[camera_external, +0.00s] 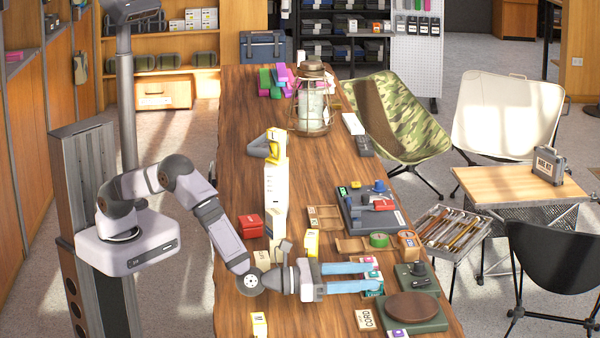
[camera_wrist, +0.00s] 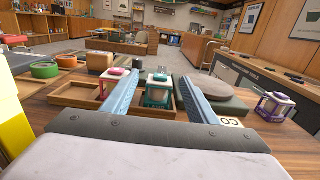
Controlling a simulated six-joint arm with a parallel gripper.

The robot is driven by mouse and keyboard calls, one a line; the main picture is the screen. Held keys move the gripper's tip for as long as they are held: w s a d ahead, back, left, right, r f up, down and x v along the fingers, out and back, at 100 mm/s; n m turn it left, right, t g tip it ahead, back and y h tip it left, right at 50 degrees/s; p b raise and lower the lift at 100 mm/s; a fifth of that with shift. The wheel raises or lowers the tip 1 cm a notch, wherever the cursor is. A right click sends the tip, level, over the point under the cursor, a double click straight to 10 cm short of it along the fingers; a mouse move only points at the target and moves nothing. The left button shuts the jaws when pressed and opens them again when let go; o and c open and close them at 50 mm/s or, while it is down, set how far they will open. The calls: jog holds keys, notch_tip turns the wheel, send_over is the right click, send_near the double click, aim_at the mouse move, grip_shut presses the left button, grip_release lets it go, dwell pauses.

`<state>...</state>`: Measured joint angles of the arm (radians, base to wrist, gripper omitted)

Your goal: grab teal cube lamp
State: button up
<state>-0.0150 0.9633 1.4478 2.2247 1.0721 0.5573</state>
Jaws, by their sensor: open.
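The teal cube lamp (camera_wrist: 158,92) has a white body in a teal frame and stands upright in a wooden tray (camera_wrist: 77,92). In the wrist view it is between the two blue fingers of my gripper (camera_wrist: 159,77), with gaps visible on both sides. My gripper is open and holds nothing. In the external view my gripper (camera_external: 374,277) reaches right over the table, and its fingers partly hide the teal lamp (camera_external: 375,292). A similar pink lamp (camera_wrist: 115,80) stands just outside the left finger in the wrist view.
A purple lamp (camera_wrist: 274,106) stands to the right in the wrist view. A round brown disc on a green base (camera_external: 411,307) is beside the fingers. Green tape (camera_external: 379,240), a dark device (camera_external: 416,276) and a tall white box (camera_external: 276,190) stand nearby.

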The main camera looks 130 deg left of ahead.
aim_at(365, 276)
jog(key=shift+w+a, duration=0.3)
jog(key=shift+w, duration=0.05)
jog(key=c, duration=1.1)
jog(key=shift+r, duration=0.15)
notch_tip(365, 276, up, 10)
jog(key=shift+f, duration=0.1)
